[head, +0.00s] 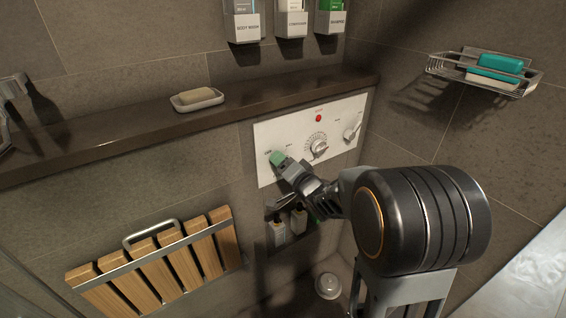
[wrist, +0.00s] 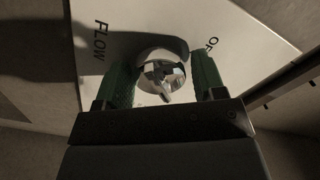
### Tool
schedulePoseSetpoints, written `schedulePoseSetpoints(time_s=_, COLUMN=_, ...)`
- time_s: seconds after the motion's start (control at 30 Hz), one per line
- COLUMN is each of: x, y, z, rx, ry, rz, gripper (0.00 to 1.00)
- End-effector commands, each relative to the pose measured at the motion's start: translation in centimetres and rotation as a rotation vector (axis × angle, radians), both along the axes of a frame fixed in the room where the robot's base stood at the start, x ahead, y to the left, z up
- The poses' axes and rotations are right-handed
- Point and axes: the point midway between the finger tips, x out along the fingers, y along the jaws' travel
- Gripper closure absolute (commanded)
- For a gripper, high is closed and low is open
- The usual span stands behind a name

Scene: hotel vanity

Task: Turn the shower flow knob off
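The chrome flow knob (wrist: 160,72) sits on the white control panel (wrist: 230,18), between the printed words FLOW and OFF in the wrist view. My gripper (wrist: 164,64) is open, with one green finger on each side of the knob. I cannot tell whether either finger touches it. In the head view my gripper (head: 277,159) is at the left end of the panel (head: 290,125) and hides the flow knob. A dial knob (head: 318,148) at the panel's middle and a lever knob (head: 351,133) at its right are clear of my gripper.
A ledge (head: 130,136) with a soap dish (head: 197,100) runs above the panel. Bottles stand in a niche (head: 305,235) below my gripper. A slatted wooden seat (head: 160,262) is at the lower left. A wire soap rack (head: 485,72) hangs on the right wall.

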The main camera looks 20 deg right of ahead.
Motion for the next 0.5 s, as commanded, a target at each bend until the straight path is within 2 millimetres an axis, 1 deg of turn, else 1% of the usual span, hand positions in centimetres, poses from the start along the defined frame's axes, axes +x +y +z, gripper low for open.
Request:
schedulePoseSetpoints(time_s=0.03, x=-0.01, y=0.0, z=0.0, rx=0.0, ry=0.0, rz=0.0, gripper=0.42)
schedulePoseSetpoints(time_s=0.07, x=-0.01, y=0.0, z=0.0, rx=0.0, ry=0.0, rz=0.0, gripper=0.44)
schedulePoseSetpoints(time_s=0.33, x=-0.01, y=0.03, z=0.04, rx=0.0, ry=-0.001, rz=0.001, gripper=0.7)
schedulePoseSetpoints(time_s=0.37, x=-0.01, y=0.04, z=0.04, rx=0.001, ry=-0.002, rz=0.001, gripper=0.72)
schedulePoseSetpoints(time_s=0.5, x=-0.01, y=0.06, z=0.05, rx=-0.008, ry=-0.005, rz=0.002, gripper=0.72)
